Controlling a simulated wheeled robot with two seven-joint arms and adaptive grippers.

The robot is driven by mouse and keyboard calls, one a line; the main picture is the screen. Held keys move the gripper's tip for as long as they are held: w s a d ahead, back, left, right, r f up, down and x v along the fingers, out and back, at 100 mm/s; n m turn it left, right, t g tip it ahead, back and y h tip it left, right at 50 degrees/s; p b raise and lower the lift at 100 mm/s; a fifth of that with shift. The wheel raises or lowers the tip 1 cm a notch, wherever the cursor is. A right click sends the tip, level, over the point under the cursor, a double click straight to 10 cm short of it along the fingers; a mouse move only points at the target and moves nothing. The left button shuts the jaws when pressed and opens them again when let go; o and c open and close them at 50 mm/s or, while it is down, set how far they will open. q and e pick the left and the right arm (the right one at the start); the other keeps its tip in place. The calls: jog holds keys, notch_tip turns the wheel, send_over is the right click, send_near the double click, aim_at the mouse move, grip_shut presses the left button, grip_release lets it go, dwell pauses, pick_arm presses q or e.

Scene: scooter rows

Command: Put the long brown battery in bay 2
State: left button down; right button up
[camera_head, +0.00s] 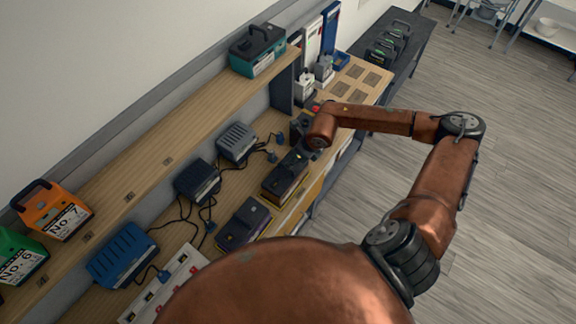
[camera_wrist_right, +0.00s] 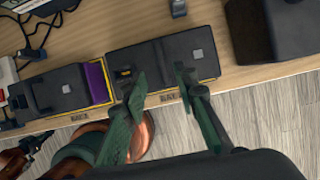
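A dark block (camera_wrist_right: 270,30) stands right of the centre bay. Blue and dark chargers (camera_head: 122,254) with cables lie behind the bays. The shelf holds teal (camera_head: 258,50), orange (camera_head: 52,210) and green (camera_head: 20,257) cases. Several dark batteries (camera_head: 388,46) stand at the far end.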

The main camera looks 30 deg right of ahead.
jog(key=v, duration=0.3)
jog(key=shift+s+r, duration=0.1)
jog(key=shift+r, duration=0.25)
